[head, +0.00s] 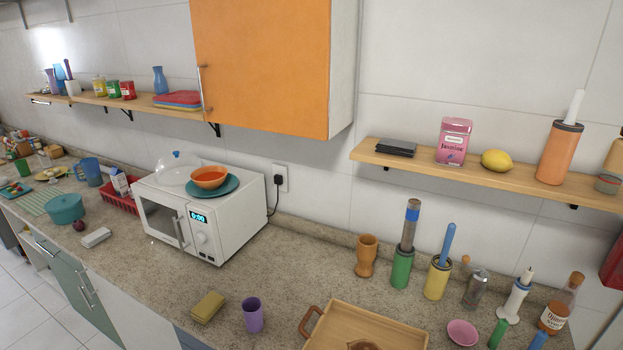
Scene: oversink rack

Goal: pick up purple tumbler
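A purple tumbler (253,315) stands upright on the speckled countertop, near its front edge at the lower middle of the head view. It is between a yellow sponge-like block and a wooden tray, apart from both. No gripper is touching it. Neither of my grippers shows in the head view.
The yellow block (208,307) lies left of the tumbler, and the wooden tray (390,324) with a raised handle lies to its right. A white microwave (231,229) stands behind on the left. Bare counter (290,270) lies behind the tumbler. An orange cabinet (262,60) hangs above.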

